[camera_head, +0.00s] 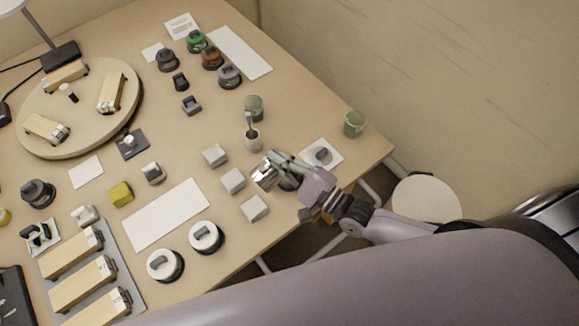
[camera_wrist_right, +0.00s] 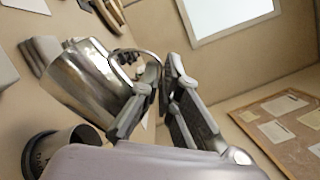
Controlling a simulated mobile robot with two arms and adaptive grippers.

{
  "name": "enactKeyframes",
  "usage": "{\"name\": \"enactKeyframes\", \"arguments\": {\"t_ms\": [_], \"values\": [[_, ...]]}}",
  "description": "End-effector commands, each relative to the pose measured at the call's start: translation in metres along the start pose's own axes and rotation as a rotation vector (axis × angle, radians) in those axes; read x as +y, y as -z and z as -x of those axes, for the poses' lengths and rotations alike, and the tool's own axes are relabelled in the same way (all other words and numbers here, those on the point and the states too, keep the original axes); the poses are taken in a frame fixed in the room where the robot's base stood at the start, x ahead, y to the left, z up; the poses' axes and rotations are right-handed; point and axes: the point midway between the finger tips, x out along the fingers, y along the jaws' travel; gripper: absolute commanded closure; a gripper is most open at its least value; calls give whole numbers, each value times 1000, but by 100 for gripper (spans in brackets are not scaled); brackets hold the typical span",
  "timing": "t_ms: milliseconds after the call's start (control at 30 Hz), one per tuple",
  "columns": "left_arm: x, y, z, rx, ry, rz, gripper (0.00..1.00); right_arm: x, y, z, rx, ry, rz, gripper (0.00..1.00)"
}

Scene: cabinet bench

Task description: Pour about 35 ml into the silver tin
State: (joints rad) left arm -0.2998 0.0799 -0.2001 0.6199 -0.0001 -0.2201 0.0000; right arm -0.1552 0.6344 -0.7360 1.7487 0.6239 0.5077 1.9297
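A shiny metal jug (camera_head: 265,174) is at my right gripper (camera_head: 288,172), at the right front of the bench. In the right wrist view the jug (camera_wrist_right: 92,82) has a looped handle, and the fingers of my right gripper (camera_wrist_right: 160,105) are around that handle. The jug looks tilted in the head view; its contents are hidden. A dark grey open tin (camera_wrist_right: 58,146) is below the jug in the right wrist view, apart from it. I cannot tell whether it is the silver tin. My left gripper is not in view.
White blocks (camera_head: 233,180) stand left of the jug. A small cup with a utensil (camera_head: 253,140) and a green tin (camera_head: 253,106) are behind it. Another green tin (camera_head: 354,124) stands near the right edge. A white sheet (camera_head: 167,214) lies clear.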

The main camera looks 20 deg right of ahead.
Motion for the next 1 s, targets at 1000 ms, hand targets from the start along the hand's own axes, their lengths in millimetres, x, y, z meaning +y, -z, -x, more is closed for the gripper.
{"name": "enactKeyframes", "arguments": {"t_ms": [1000], "values": [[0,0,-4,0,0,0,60,-4,2,0,-4,16,-41,100]]}}
